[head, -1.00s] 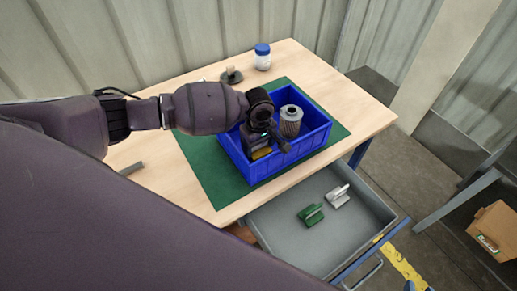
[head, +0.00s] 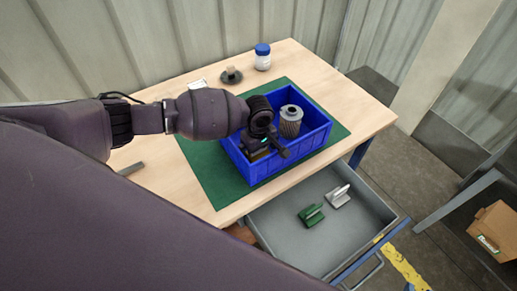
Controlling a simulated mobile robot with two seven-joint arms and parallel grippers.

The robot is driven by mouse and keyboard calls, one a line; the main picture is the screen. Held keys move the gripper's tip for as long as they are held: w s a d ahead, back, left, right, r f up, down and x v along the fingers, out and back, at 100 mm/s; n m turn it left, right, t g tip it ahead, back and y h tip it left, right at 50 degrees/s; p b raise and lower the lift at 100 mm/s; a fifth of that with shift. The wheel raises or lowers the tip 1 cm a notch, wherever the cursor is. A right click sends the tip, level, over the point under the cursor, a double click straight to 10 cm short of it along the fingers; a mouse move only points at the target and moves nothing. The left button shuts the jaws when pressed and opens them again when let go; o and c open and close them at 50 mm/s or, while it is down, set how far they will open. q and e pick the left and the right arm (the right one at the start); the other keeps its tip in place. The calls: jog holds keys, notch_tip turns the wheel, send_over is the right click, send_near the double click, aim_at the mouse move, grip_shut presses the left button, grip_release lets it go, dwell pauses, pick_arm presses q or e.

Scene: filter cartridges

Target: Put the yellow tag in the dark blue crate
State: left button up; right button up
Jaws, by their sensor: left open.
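The dark blue crate (head: 305,148) stands on a green mat on the table. A grey filter cartridge (head: 290,121) stands upright inside it at the back right. My left gripper (head: 266,152) is open and reaches down into the left part of the crate. A small yellowish sliver (head: 258,156), which looks like the yellow tag, shows low in the crate beside the gripper. Most of it is hidden by the gripper, and I cannot tell whether they touch. My right gripper is not in view.
A blue-lidded white jar (head: 263,57) and a dark round-based object (head: 231,75) stand at the back of the table. An open grey drawer (head: 290,238) below the front edge holds a green clip (head: 311,215) and a whitish clip (head: 338,196). A cardboard box (head: 493,229) lies at far right.

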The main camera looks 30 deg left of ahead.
pick_arm(q)
jog(key=shift+r, duration=0.2)
notch_tip(320, 180, up, 11)
jog(key=shift+r+p, duration=0.2)
jog(key=shift+p, duration=0.2)
jog(key=shift+r, duration=0.25)
